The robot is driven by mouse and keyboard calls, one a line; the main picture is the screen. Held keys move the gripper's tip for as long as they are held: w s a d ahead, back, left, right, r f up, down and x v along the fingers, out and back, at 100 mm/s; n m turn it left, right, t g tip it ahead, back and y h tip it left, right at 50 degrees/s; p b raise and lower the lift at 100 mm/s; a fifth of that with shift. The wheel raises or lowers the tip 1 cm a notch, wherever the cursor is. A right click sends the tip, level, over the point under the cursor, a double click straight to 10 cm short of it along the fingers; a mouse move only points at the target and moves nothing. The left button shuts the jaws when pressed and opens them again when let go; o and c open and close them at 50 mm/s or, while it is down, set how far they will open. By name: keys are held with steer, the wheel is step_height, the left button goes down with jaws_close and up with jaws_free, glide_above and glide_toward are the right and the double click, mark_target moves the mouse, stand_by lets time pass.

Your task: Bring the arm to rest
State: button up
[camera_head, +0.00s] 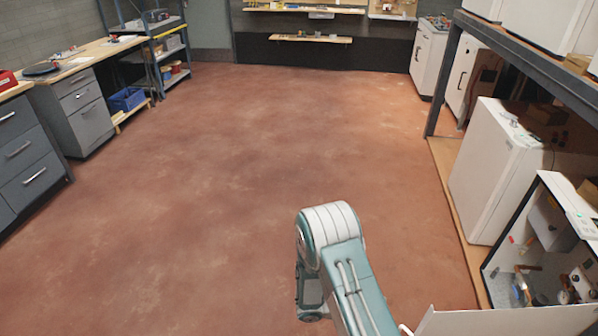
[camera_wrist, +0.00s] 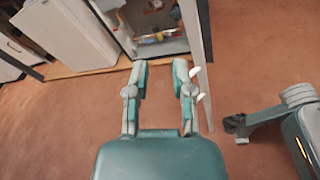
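My arm (camera_head: 345,255), teal and white, rises from the bottom of the head view, bent at a rounded joint above the floor. My gripper (camera_wrist: 159,70) shows in the wrist view with its two teal and grey fingers apart and nothing between them. It points toward an opened heat pump (camera_head: 552,235), which also shows in the wrist view (camera_wrist: 165,46). The open door (camera_head: 505,322) of that unit stands close beside the right finger in the wrist view (camera_wrist: 199,45); I cannot tell whether they touch. The gripper's fingers are not clearly visible in the head view.
A closed white heat pump (camera_head: 492,170) stands behind the open one on a low wooden platform (camera_head: 450,190). A dark metal rack (camera_head: 440,85) rises at the right. Grey drawers (camera_head: 28,165) and a workbench (camera_head: 85,55) line the left. The middle floor is clear.

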steer(key=s+r+m+g+y, duration=0.2)
steer(key=r+m+y, duration=0.2)
steer(key=r, duration=0.6)
steer(key=s+r+m+g+y, duration=0.25)
steer(key=r+m, duration=0.25)
steer(key=r, duration=0.5)
steer(key=s+a+r+m+t+y, duration=0.3)
steer(key=s+r+t+y, duration=0.1)
steer(key=r, duration=0.4)
steer(key=s+a+r+m+t+y, duration=0.3)
steer(key=s+r+t+y, duration=0.2)
steer(key=s+r, duration=0.3)
steer(key=shift+s+a+r+y, duration=0.15)
steer(key=shift+s+r+y, duration=0.25)
steer(key=shift+s+y, duration=0.05)
